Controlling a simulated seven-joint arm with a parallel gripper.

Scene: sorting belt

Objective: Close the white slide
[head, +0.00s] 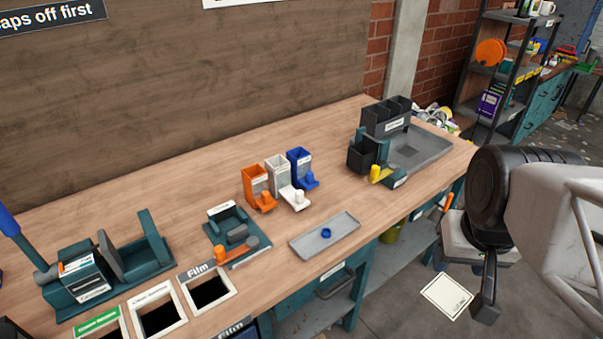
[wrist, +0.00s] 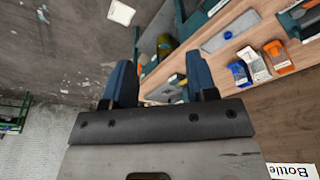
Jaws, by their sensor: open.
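The white dispenser (head: 277,167) stands on the wooden bench between an orange and a blue one. Its white slide (head: 295,198) sticks out at the front, farther than the slides on its neighbours, with a knob on top. The white dispenser also shows in the wrist view (wrist: 250,58), at the upper right. My gripper (wrist: 160,78) is open and empty, with its two blue fingers wide apart. It is off the bench's right front side, well away from the white slide and touching nothing.
The orange dispenser (head: 254,180) and blue dispenser (head: 299,160) stand close on either side. A grey tray (head: 305,243) with a small blue piece lies in front. A teal fixture with a yellow handle (head: 377,173) stands to the right. The bench between is mostly clear.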

